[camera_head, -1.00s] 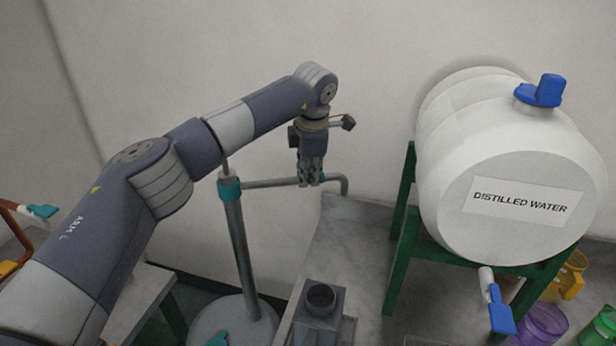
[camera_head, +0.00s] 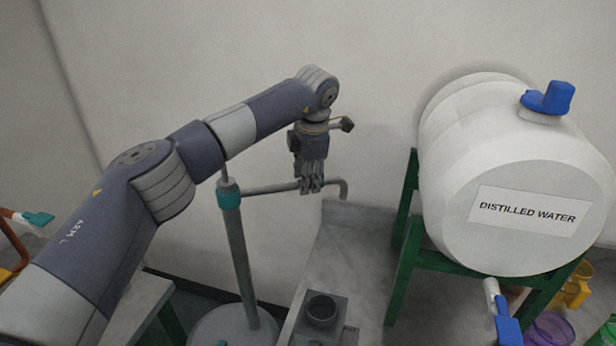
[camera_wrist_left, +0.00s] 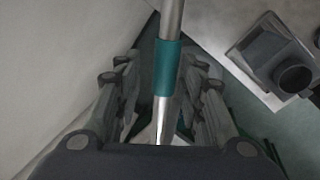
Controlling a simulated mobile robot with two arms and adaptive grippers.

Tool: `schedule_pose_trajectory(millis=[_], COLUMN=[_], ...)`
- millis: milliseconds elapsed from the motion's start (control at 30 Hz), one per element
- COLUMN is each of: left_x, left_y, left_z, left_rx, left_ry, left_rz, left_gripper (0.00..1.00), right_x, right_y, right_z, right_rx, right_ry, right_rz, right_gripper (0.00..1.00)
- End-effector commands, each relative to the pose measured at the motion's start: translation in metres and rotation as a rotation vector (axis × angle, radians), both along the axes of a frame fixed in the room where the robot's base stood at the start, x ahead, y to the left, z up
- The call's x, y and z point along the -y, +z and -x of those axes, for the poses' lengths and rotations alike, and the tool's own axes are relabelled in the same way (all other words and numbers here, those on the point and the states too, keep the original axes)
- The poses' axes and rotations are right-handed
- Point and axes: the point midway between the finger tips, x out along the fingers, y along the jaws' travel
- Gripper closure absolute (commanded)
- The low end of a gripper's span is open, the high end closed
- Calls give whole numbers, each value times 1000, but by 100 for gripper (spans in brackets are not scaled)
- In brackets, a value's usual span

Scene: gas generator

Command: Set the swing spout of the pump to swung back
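The pump's spout (camera_head: 268,188) is a thin grey pipe. It runs right from the teal collar (camera_head: 229,197) on the upright post to a downturned end. My left gripper (camera_head: 312,188) points down at the spout, just short of that end, and hides part of it. In the left wrist view the fingers of my left gripper (camera_wrist_left: 163,110) stand apart, with a steel pipe of the pump (camera_wrist_left: 169,20) and its teal collar (camera_wrist_left: 167,66) showing between them. Gaps show on both sides of the pipe; contact is unclear. My right gripper is not in view.
A white distilled water tank (camera_head: 510,190) rests on a green stand (camera_head: 405,250) at right. Buckets stand at lower right. The wall lies close behind the arm.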

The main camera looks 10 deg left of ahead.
Motion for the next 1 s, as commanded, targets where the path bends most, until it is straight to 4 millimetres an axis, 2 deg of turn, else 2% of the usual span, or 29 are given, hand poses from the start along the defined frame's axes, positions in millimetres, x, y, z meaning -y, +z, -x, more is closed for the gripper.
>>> schedule_pose_trajectory(millis=[267,367,700,833,1000], left_x=[2,4,11,14,15], left_y=[6,21,89,106,114], left_z=[2,4,19,23,25], left_rx=[-1,1,1,-1,-2], left_ry=[-4,-4,-2,-1,-1], left_rz=[0,0,0,0,0], left_gripper=[64,64,64,64,64], right_x=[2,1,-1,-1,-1], right_y=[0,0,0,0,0], right_z=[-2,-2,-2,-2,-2], right_rx=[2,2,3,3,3], right_ry=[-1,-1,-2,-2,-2], right_rz=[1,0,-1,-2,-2], right_gripper=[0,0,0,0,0])
